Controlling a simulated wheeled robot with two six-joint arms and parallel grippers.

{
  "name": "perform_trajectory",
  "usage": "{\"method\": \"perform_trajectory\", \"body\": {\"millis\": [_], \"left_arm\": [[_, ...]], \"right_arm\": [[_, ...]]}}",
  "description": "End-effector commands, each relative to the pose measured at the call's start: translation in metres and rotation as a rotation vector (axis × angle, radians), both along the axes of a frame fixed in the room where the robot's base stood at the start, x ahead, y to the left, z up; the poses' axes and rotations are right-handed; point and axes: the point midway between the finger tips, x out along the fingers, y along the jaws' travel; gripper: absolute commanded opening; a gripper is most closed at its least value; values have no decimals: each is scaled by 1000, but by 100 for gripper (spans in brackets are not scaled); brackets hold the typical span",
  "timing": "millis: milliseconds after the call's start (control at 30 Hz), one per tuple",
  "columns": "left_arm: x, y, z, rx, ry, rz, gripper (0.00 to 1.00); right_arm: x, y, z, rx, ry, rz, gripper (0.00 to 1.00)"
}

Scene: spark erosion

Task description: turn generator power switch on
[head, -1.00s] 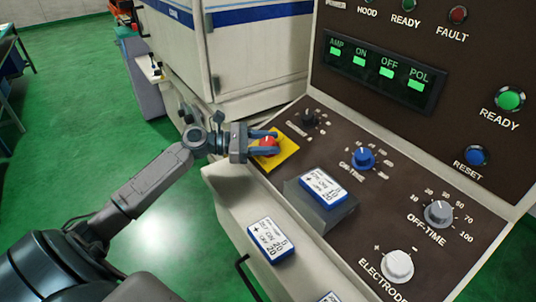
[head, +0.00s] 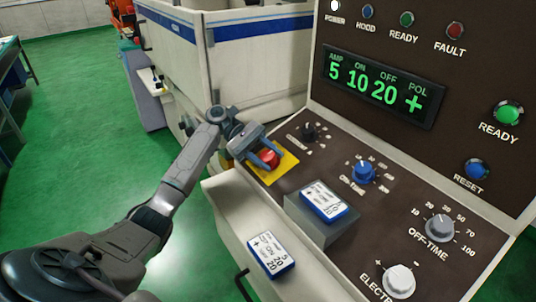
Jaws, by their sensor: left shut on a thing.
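The generator's power switch is a red knob (head: 270,159) on a yellow plate (head: 286,165) at the left end of the sloping control panel. My left gripper (head: 267,155) is shut on the red knob, with a finger on either side of it, and sits turned at an angle to the plate. The display (head: 378,88) shows AMP 5, ON 10, OFF 20 and POL +. The POWER lamp (head: 335,5) at the top edge glows white. My right gripper is out of view.
The panel also carries a black knob (head: 309,131), a blue ON-TIME knob (head: 363,171), a grey OFF-TIME knob (head: 439,228) and a white ELECTRODE knob (head: 399,280). One card (head: 323,202) rests on a grey block, another (head: 270,254) on the ledge. A white machine (head: 258,60) stands behind.

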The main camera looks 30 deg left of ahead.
Motion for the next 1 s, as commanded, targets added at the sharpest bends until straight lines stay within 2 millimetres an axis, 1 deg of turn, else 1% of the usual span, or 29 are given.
{"method": "perform_trajectory", "body": {"millis": [267, 667, 700, 800, 1000], "left_arm": [[0, 0, 0, 20, -8, -56, 17], [0, 0, -1, 21, -8, -63, 17], [-1, 0, -1, 21, -8, -63, 43], [0, 0, -1, 21, -8, -63, 61], [0, 0, -1, 21, -8, -62, 61]], "right_arm": [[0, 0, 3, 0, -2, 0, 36], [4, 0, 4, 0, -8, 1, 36], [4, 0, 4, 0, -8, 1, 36], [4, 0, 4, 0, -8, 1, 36], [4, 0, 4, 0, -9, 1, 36]]}}
